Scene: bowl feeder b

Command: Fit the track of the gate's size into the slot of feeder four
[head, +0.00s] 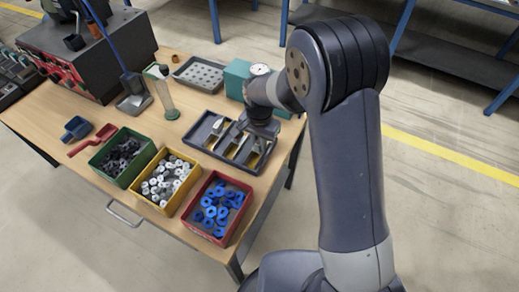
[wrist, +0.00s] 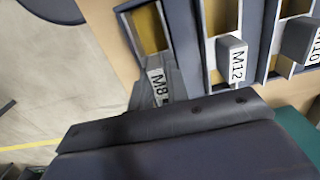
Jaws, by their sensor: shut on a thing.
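A grey tray (head: 199,143) on the bench holds several tracks in compartments. In the wrist view, a track labelled M8 (wrist: 156,78) is at the left, one labelled M12 (wrist: 236,62) is in the middle, and another (wrist: 297,40), its label partly cut off, is at the right edge. My gripper (wrist: 157,97) is shut on the M8 track at its labelled end, which still lies at its compartment. In the head view my gripper (head: 262,131) is over the tray's right end, its fingers hidden. I cannot make out feeder four's slot or the gate's size.
Green (head: 104,160), yellow (head: 190,199) and red (head: 217,240) bins of parts line the front edge. A teal box (head: 236,76) stands close behind my wrist. A perforated grey tray (head: 200,72) and a dark red-fronted machine (head: 98,50) are further left.

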